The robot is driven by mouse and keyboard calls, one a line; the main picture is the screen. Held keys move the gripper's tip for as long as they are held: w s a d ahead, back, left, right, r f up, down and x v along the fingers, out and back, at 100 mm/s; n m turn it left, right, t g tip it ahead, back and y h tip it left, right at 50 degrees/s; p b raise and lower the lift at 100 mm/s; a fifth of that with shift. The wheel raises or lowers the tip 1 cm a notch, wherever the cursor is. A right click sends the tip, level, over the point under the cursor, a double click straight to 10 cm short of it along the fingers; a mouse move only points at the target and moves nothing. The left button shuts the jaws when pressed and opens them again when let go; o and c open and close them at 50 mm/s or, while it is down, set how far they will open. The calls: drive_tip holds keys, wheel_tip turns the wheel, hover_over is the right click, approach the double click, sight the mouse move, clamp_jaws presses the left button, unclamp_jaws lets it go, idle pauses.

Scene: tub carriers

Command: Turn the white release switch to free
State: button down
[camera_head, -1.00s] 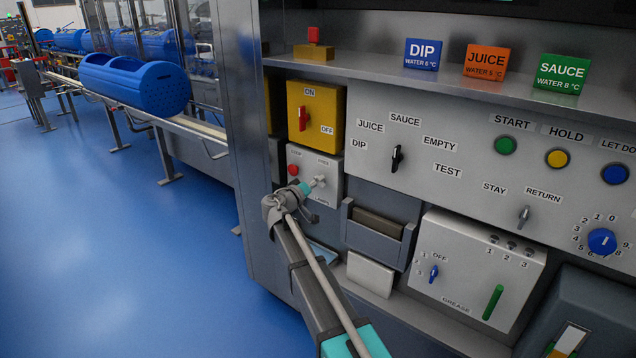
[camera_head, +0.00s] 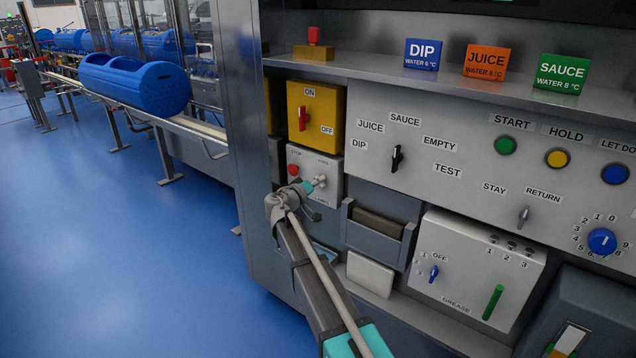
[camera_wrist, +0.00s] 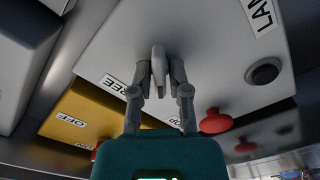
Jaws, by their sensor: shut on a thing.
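The white release switch (camera_head: 321,178) is on a small light-grey panel (camera_head: 331,164) below the yellow box. My gripper (camera_head: 313,184) reaches it from the lower left. In the wrist view the white switch (camera_wrist: 158,72) is a narrow knob between my two fingertips (camera_wrist: 159,84), which are shut on it. The FREE label (camera_wrist: 113,85) is left of the knob there. Another label is partly hidden behind my gripper. The exact way the knob points is hard to tell.
A red button (camera_head: 293,170) sits left of the switch; it also shows close to my right finger in the wrist view (camera_wrist: 215,122). A yellow box (camera_head: 318,112) with a red ON/OFF switch is above. A dark grey holder (camera_head: 378,240) stands out at the lower right.

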drive_tip(key=shift+n, duration=1.1)
drive_tip(key=c, duration=0.6)
unclamp_jaws()
drive_tip(key=shift+a, duration=0.1)
drive_tip(key=v, duration=1.2)
drive_tip(key=shift+w, duration=0.1)
drive_tip(key=shift+f, duration=0.1)
